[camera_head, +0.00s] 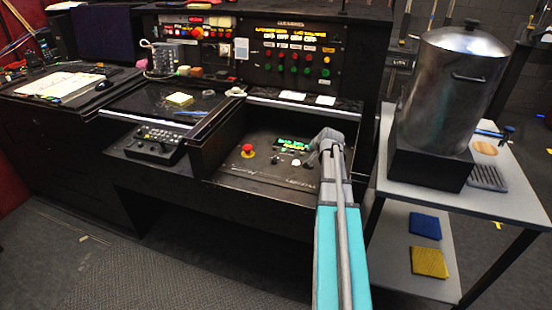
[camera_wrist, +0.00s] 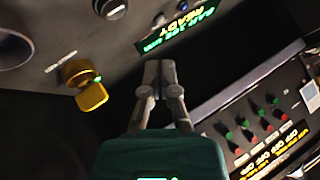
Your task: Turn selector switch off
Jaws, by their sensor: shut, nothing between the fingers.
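A yellow knob (camera_wrist: 88,88), which looks like the selector switch, sits on the dark panel at the left of the wrist view. A small green light glows at its edge. My gripper (camera_wrist: 160,68) is shut and empty, to the right of the knob in that view and apart from it. In the head view my gripper (camera_head: 311,160) is over the right part of the console's lower panel (camera_head: 262,170). There my gripper and arm hide part of the panel, and I cannot make out the yellow knob.
A lit display (camera_wrist: 180,27) reading READY is near the fingertips; it also shows in the head view (camera_head: 292,145). A red mushroom button (camera_head: 248,150) is left of it. Coloured buttons (camera_head: 294,63) line the upright panel behind. A metal pot (camera_head: 452,90) stands on the right-hand table.

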